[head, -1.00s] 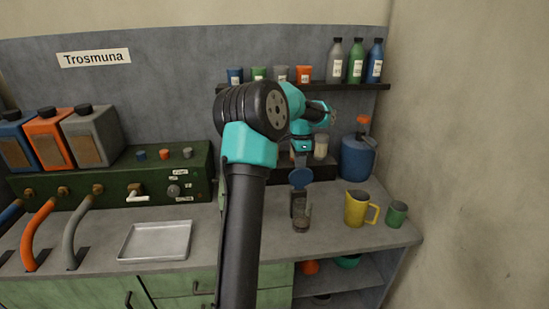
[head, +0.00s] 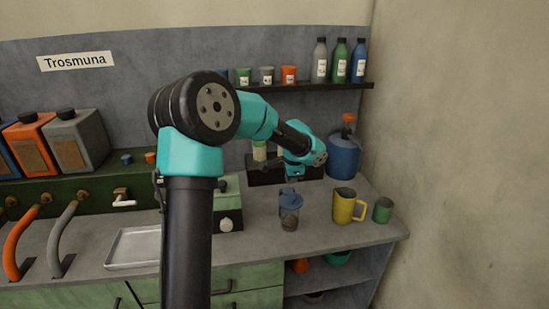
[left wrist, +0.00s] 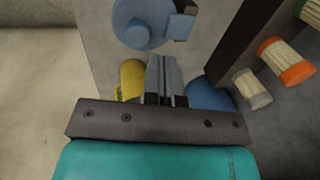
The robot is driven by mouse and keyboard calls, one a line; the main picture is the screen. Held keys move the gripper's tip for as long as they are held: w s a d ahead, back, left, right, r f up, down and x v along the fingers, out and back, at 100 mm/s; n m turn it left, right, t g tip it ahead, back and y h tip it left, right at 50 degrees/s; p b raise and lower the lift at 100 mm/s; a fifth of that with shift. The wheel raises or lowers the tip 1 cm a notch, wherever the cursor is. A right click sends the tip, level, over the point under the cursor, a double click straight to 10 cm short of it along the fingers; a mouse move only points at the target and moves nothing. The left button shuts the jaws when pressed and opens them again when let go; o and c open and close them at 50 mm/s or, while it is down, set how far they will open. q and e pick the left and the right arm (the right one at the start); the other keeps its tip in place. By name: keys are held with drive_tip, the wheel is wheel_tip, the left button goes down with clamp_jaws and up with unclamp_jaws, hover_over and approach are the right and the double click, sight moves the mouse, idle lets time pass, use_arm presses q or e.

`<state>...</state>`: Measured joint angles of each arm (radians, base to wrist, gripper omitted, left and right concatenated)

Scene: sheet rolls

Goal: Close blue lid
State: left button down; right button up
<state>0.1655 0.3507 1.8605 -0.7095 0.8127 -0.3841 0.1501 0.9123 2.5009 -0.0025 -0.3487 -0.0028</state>
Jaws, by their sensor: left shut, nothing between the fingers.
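The blue lid (head: 291,200) lies over the mouth of a small glass jar (head: 290,222) on the counter, with its blue hinge block behind. I cannot tell whether it is fully seated. In the left wrist view the round blue lid (left wrist: 145,22) shows from above, beside its square hinge block (left wrist: 181,26). My left gripper (left wrist: 164,65) is shut and empty, apart from the lid in that view. In the head view it is small and dark, behind the lid near the back of the counter. My right gripper is not in view.
A yellow mug (head: 344,208) and a green cup (head: 383,211) stand right of the jar. A blue jug (head: 343,158) stands at the back right. A metal tray (head: 132,248) lies at the left. A shelf (head: 320,86) with bottles hangs above.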

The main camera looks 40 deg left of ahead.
sight(293, 207)
use_arm(q)
drive_tip(key=s+d+f, duration=0.1)
drive_tip(key=f, duration=0.1)
drive_tip(key=s+d+f, duration=0.1)
drive_tip(key=f, duration=0.1)
drive_tip(key=s+d+f, duration=0.1)
drive_tip(key=f, duration=0.1)
drive_tip(key=shift+d+f, duration=0.15)
drive_tip(key=shift+d, duration=0.2)
drive_tip(key=shift+s+d+f, duration=0.1)
drive_tip(key=shift+d+f, duration=0.05)
drive_tip(key=shift+f, duration=0.5)
drive_tip(key=shift+s+d+f, duration=0.1)
drive_tip(key=shift+f, duration=0.5)
drive_tip(key=shift+f, duration=0.2)
drive_tip(key=shift+s+d, duration=0.1)
drive_tip(key=s+d+r, duration=0.3)
drive_tip(key=s+d, duration=0.2)
drive_tip(key=d, duration=0.2)
drive_tip(key=shift+s+d+r, duration=0.15)
drive_tip(key=shift+s+d, duration=0.05)
drive_tip(key=shift+s, duration=0.1)
